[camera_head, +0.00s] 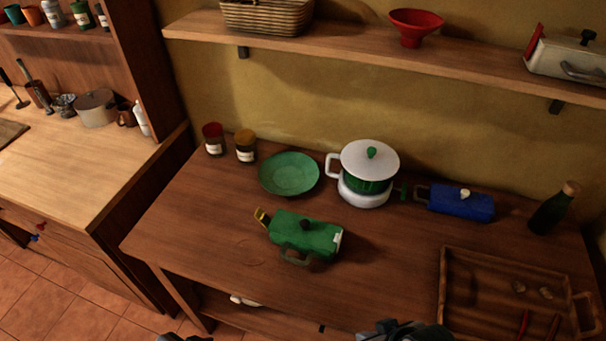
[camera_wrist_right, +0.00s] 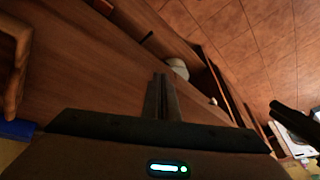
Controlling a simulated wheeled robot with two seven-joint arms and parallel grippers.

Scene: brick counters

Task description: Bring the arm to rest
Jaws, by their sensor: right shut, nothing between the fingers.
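My right gripper (camera_head: 404,331) shows at the bottom edge of the head view, in front of the table and left of the wooden tray. In the right wrist view its two fingers (camera_wrist_right: 160,97) are pressed together with nothing between them. A small dark part of my left gripper (camera_head: 184,338) shows at the bottom edge of the head view; its fingers cannot be made out. Neither gripper is seen touching anything.
The table (camera_head: 215,235) carries a green lidded box (camera_head: 305,234), a green bowl (camera_head: 289,174), a white-and-green pot (camera_head: 369,170), a blue box (camera_head: 461,202), a dark bottle (camera_head: 554,208) and a wooden tray (camera_head: 444,290). The table's front middle is bare.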

